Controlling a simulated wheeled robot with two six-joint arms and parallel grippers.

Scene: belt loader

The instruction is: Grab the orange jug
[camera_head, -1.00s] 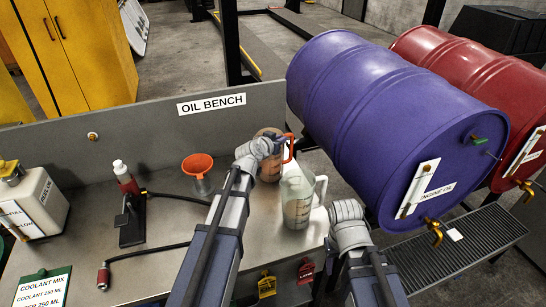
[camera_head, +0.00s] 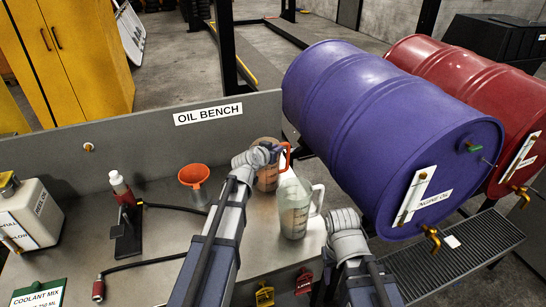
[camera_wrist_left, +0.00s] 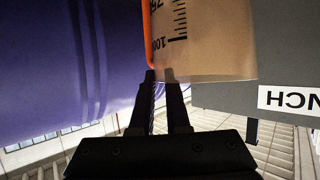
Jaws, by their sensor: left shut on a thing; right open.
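The orange jug (camera_head: 268,176) has a clear body with brownish contents and an orange handle. It stands on the bench behind a clear jug. My left gripper (camera_head: 277,153) is at its upper part, by the handle. In the left wrist view the jug's marked wall (camera_wrist_left: 205,40) fills the top centre, and the left fingertips (camera_wrist_left: 168,76) meet its orange handle edge; the gripper is shut on the jug. My right gripper (camera_head: 328,246) is open and empty, low beside the bench's right end; its fingers are mostly hidden.
The clear jug (camera_head: 295,212) stands close in front of the orange jug. A funnel (camera_head: 195,175), a bottle stand (camera_head: 127,225) and a white canister (camera_head: 32,215) are to the left. The purple drum (camera_head: 385,130) lies close on the right.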

